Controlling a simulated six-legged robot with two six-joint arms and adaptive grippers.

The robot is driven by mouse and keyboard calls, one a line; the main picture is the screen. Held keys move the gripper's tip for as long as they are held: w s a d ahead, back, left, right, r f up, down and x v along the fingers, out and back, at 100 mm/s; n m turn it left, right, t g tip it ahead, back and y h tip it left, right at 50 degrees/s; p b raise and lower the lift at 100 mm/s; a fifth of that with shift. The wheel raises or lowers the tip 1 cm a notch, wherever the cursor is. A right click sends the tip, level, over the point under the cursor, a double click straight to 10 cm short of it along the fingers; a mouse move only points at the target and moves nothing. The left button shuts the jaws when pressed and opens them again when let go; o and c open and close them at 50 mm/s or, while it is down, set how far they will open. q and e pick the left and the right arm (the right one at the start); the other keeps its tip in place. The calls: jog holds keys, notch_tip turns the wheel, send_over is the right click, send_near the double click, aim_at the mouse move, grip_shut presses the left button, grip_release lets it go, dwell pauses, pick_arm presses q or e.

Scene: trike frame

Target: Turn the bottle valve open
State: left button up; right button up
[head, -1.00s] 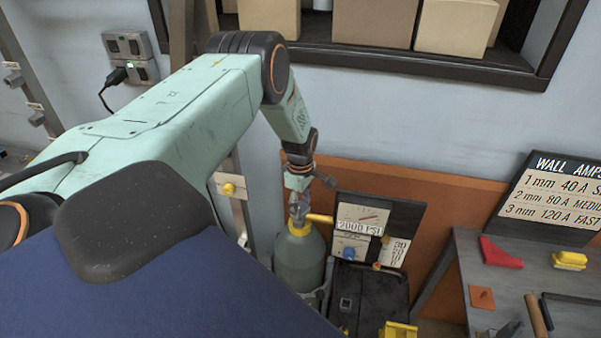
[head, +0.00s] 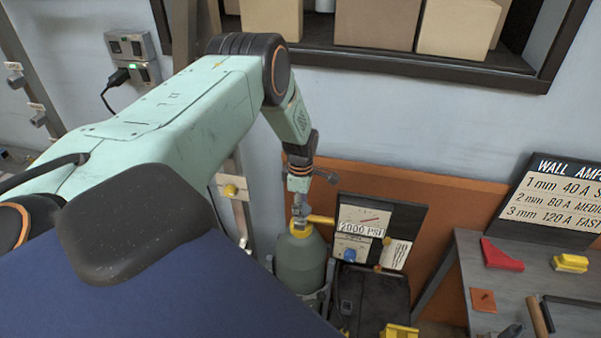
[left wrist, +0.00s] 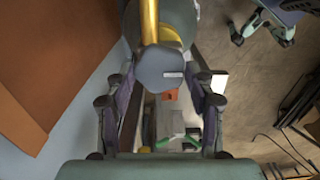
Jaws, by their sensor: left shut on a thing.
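The grey-green gas bottle (head: 299,262) stands upright in a holder, with a yellow collar at its neck. A yellow outlet (head: 320,219) points right from its top. My left gripper (head: 300,208) reaches down onto the bottle top and hides most of the valve in the head view. In the left wrist view, the dark grey valve knob (left wrist: 160,68) with a small white mark lies between the two fingers of my left gripper (left wrist: 160,75). The fingers are closed around its sides. My right gripper is in no view.
A gauge board reading 2000 PSI (head: 361,229) stands right of the bottle, above a dark case (head: 372,290). A workbench (head: 510,290) with small tools is at the right. A shelf ledge (head: 440,66) with boxes is above.

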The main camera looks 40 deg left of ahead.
pick_arm(q)
jog(key=o, duration=0.9)
jog(key=shift+w+r, duration=0.15)
jog(key=shift+w, duration=0.05)
jog(key=shift+c, duration=0.2)
jog(key=o, duration=0.3)
jog(key=shift+s+d, duration=0.1)
notch_tip(320, 180, up, 12)
notch_tip(320, 180, down, 12)
jog(key=shift+f, duration=0.2)
dwell(0.4)
jog(key=shift+r, duration=0.1)
